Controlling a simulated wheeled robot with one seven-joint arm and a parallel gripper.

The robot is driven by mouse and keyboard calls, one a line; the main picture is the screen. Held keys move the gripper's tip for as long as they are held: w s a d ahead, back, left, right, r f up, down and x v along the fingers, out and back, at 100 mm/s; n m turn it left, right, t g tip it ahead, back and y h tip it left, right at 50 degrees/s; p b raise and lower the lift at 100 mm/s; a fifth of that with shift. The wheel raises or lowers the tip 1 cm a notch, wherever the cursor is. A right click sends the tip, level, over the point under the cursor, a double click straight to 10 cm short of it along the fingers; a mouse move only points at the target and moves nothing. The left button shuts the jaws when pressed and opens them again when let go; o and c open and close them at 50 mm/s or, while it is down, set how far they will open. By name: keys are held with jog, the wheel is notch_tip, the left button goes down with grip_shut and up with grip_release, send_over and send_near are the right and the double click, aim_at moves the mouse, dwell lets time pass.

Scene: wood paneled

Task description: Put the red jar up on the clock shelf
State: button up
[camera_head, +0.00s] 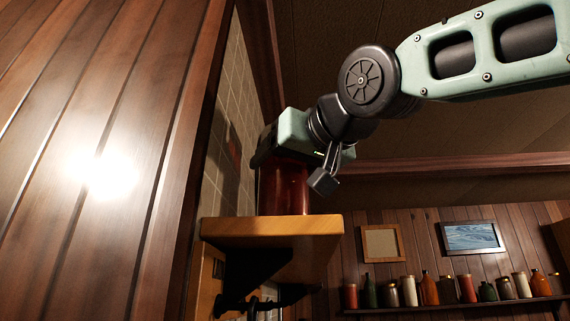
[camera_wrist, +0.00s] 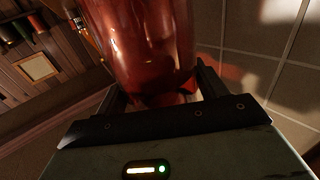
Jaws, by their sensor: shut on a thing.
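The red jar (camera_head: 284,190) is upright at the wooden shelf (camera_head: 272,226), its lower end at the shelf's top surface in the head view. I cannot tell whether it rests on the board or hangs just above it. My gripper (camera_head: 290,160) is at the jar's upper part and shut on it. In the wrist view the red jar (camera_wrist: 140,45) fills the upper middle, with a dark finger of my gripper (camera_wrist: 160,88) on each side. The fingertips are partly hidden. No clock shows clearly.
A wood-paneled wall (camera_head: 90,130) stands close on the left, and a tiled wall (camera_head: 232,110) is beside the jar. A dark bracket (camera_head: 255,270) is under the shelf. A far shelf (camera_head: 460,306) holds several jars and bottles, below two frames (camera_head: 383,244).

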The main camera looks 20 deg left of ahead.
jog(key=shift+f+b, duration=0.45)
jog(key=shift+f, duration=0.05)
dwell(0.4)
jog(key=o, duration=1.4)
jog(key=shift+o, duration=0.6)
jog(key=shift+f, duration=0.1)
jog(key=b+v, duration=0.7)
jog(key=v, duration=1)
jog(key=shift+s+b, duration=0.2)
jog(key=shift+b, duration=0.1)
jog(key=shift+d, duration=0.15)
